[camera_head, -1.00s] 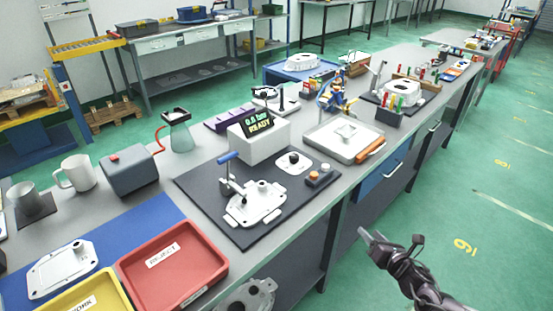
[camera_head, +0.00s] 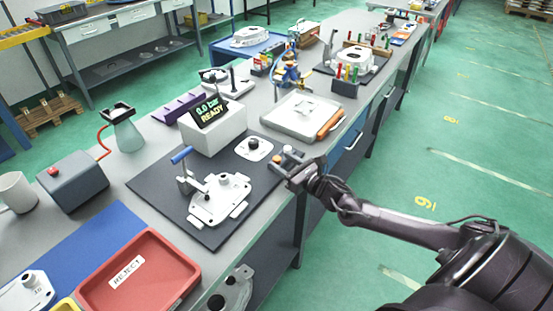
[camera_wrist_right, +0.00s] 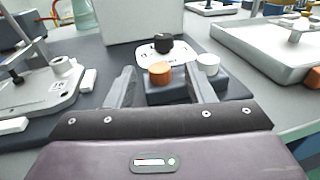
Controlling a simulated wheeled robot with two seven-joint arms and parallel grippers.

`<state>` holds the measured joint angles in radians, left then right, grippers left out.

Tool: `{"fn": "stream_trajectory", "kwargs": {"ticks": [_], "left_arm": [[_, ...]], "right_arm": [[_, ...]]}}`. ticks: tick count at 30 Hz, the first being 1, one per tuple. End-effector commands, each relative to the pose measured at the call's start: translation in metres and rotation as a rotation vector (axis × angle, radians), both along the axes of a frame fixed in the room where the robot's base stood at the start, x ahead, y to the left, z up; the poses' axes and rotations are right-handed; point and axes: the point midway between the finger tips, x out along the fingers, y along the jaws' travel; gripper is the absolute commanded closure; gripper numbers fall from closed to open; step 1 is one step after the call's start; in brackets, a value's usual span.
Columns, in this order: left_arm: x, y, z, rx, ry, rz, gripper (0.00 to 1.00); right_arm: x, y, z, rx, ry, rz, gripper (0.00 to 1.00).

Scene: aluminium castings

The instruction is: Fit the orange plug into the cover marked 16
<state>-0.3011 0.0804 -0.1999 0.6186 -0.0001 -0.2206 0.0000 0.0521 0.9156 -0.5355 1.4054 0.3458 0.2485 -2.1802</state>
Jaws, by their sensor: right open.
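The orange plug (camera_wrist_right: 160,75) stands beside a white plug (camera_wrist_right: 208,64) on a dark block (camera_wrist_right: 178,90). In the head view the orange plug (camera_head: 277,159) is at the mat's right edge. My right gripper (camera_head: 284,172) is open; in the right wrist view its fingers (camera_wrist_right: 160,92) are spread either side of the orange plug's line, short of it.
A white plate with a black knob (camera_head: 254,148) lies behind the dark block. The READY display box (camera_head: 212,128) stands further back. A red REJECT tray (camera_head: 140,280) is at front left, a grey tray (camera_head: 303,117) at right.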

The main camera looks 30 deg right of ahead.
Motion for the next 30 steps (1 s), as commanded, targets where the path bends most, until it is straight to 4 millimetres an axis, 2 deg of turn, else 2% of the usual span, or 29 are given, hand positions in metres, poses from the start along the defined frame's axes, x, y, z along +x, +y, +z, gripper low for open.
{"fn": "stream_trajectory", "kwargs": {"ticks": [3,11,21,30], "left_arm": [[0.0078,-0.0009,0.0023,-0.002,-0.012,0.000,1.00],[0.0071,-0.0009,0.0018,-0.001,-0.011,0.000,1.00],[0.0017,-0.0005,0.0012,-0.001,-0.003,0.000,1.00],[0.0013,-0.0005,0.0011,0.000,-0.002,0.000,1.00]], "right_arm": [[0.0083,0.0022,-0.0003,0.002,-0.001,0.001,0.52],[0.0092,0.0026,-0.0014,0.001,0.001,0.002,0.53],[0.0091,0.0023,-0.0013,0.001,0.001,0.001,0.97],[0.0091,0.0023,-0.0010,0.001,0.001,0.001,1.00]]}}
